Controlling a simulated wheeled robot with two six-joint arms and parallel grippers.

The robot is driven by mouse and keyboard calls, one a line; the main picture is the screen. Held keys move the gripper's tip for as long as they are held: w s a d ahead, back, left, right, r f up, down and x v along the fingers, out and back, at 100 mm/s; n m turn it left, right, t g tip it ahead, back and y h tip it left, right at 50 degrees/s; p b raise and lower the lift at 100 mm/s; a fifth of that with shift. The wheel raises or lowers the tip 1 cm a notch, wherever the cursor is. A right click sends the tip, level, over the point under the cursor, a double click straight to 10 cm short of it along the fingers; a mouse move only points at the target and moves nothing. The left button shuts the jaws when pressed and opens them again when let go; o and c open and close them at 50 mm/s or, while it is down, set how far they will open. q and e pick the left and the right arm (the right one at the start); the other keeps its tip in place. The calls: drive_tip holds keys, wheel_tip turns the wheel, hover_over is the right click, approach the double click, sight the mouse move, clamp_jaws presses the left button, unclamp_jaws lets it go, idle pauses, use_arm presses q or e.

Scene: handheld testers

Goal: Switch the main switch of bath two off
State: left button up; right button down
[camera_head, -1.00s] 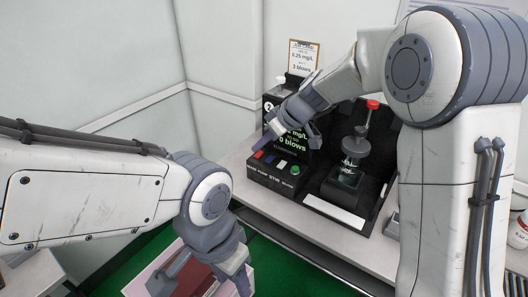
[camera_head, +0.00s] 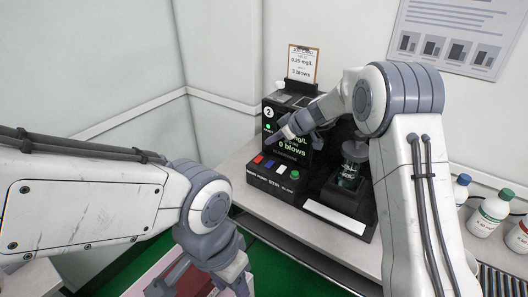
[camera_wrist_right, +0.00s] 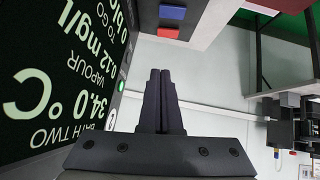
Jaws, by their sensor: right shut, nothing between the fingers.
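The bath two unit is a black tester (camera_head: 325,168) on the bench, with a round "2" badge and a small green light (camera_head: 267,127) left of its screen (camera_head: 291,143). In the right wrist view the screen (camera_wrist_right: 62,75) reads BATH TWO, 34.0 °C, vapour 0.12 mg/L. A green light (camera_wrist_right: 121,86) shows at its edge. I cannot make out the main switch. My right gripper (camera_head: 270,143) is shut and empty in front of the unit's left part; its fingertips (camera_wrist_right: 160,73) also show in the wrist view. My left gripper (camera_head: 202,288) is open, low at the front.
The front panel (camera_head: 272,178) has red, blue, white and green buttons. A notice (camera_head: 302,62) stands behind the unit. White bottles (camera_head: 488,212) stand on the right of the bench. A pink box (camera_head: 150,285) lies below the left gripper. Left of the unit is free air.

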sight(258, 156)
drive_tip(key=p+x, duration=0.1)
drive_tip(key=x, duration=0.4)
drive_tip(key=shift+w+a+f+p, duration=0.15)
drive_tip(key=shift+a+f+p, duration=0.05)
drive_tip(key=shift+a+p, duration=0.1)
drive_tip(key=shift+w+d+f, duration=0.1)
drive_tip(key=shift+d+f, duration=0.05)
drive_tip(key=shift+f, duration=0.85)
drive_tip(key=shift+w+d+f, duration=0.1)
drive_tip(key=shift+d+f, duration=0.05)
drive_tip(key=shift+f, duration=0.85)
drive_tip(key=shift+d, duration=0.1)
